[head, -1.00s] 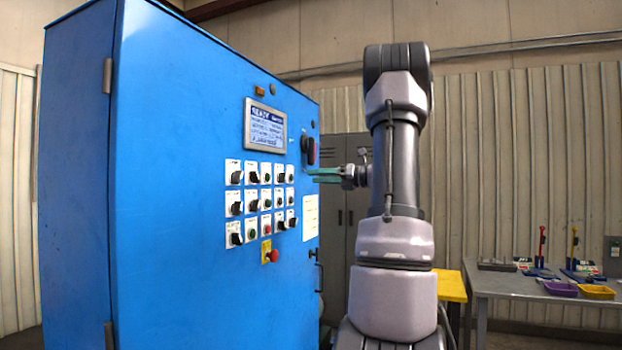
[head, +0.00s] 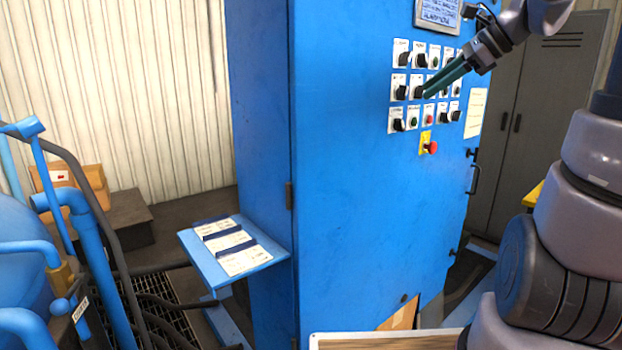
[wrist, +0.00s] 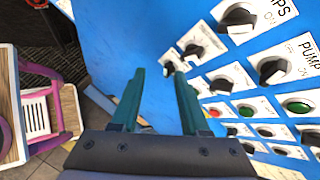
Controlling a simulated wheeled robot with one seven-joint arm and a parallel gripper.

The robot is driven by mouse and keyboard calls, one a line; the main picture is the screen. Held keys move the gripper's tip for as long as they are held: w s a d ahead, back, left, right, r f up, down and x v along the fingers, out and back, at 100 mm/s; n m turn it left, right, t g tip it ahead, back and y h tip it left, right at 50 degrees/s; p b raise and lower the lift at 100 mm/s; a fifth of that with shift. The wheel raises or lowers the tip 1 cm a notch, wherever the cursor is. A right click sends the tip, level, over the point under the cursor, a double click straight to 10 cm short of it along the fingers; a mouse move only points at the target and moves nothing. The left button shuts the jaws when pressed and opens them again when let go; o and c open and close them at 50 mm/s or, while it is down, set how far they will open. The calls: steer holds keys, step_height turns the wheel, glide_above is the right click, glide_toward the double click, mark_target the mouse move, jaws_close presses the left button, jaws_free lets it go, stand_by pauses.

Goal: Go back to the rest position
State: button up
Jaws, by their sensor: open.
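My gripper (head: 446,80) is in front of the control panel of the blue cabinet (head: 345,180). Its two green fingers are apart with nothing between them in the wrist view (wrist: 159,98). In the head view the fingers overlap the rows of black rotary switches; I cannot tell whether they touch the panel. The wrist view shows switches (wrist: 238,18) and a green button (wrist: 297,105) close on the right. My arm comes in from the right side of the head view.
A blue shelf with papers (head: 232,252) juts from the cabinet's left side. Blue pipes (head: 75,215) stand at the far left, with a cardboard box (head: 75,183) behind. A red emergency button (head: 432,148) sits below the switches. A grey locker (head: 535,125) stands at the right.

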steer(key=s+a+f+n+h, duration=0.1)
steer(key=s+f+n+h, duration=0.1)
steer(key=s+n, duration=0.5)
steer(key=s+a+f+n+t+h, duration=0.1)
steer(key=s+f+n+h, duration=0.1)
steer(key=s+n, duration=0.6)
steer(key=shift+s+a+f+n+h, duration=0.2)
steer(key=shift+a+f+n+h, duration=0.25)
steer(key=shift+h, duration=0.45)
steer(key=shift+d, duration=0.1)
